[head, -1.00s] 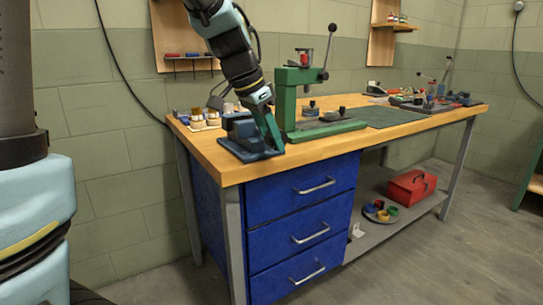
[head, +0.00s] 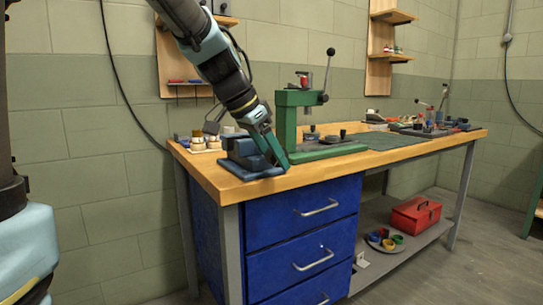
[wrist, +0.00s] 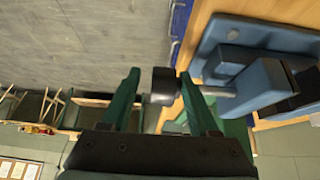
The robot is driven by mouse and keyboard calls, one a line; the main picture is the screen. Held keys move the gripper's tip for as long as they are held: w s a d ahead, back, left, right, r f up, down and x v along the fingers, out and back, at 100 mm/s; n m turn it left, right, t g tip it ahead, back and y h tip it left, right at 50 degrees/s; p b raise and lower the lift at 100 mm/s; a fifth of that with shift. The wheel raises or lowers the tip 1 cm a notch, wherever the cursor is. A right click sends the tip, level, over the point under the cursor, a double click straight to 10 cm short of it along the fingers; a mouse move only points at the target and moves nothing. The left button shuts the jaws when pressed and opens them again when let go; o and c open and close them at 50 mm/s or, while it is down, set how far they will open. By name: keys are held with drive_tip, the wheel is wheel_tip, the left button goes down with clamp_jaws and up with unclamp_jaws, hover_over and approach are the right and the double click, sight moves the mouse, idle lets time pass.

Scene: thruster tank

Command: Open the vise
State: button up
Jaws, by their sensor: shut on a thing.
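The blue vise (head: 243,152) sits at the front left corner of the bench top. It also shows at the right of the wrist view (wrist: 262,82), where a grey screw rod (wrist: 217,91) runs out of it toward my gripper. A dark round knob (wrist: 163,86) at the rod's end is between my green fingers. How far apart the vise jaws are is unclear.
A green arbor press (head: 288,120) stands just right of the vise. Small jars (head: 205,141) stand behind it to the left. A green mat (head: 385,140) lies farther right on the wooden bench (head: 245,188). Blue drawers (head: 305,235) are below; a red toolbox (head: 415,214) is on the lower shelf.

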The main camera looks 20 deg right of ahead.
drive_tip(key=shift+o, duration=1)
drive_tip(key=shift+s, duration=0.1)
drive_tip(key=shift+w, duration=0.2)
drive_tip(key=shift+a+r, duration=0.1)
drive_tip(key=shift+r, duration=0.1)
drive_tip(key=v, duration=1)
drive_tip(key=shift+r+p, duration=0.2)
drive_tip(key=shift+p, duration=0.25)
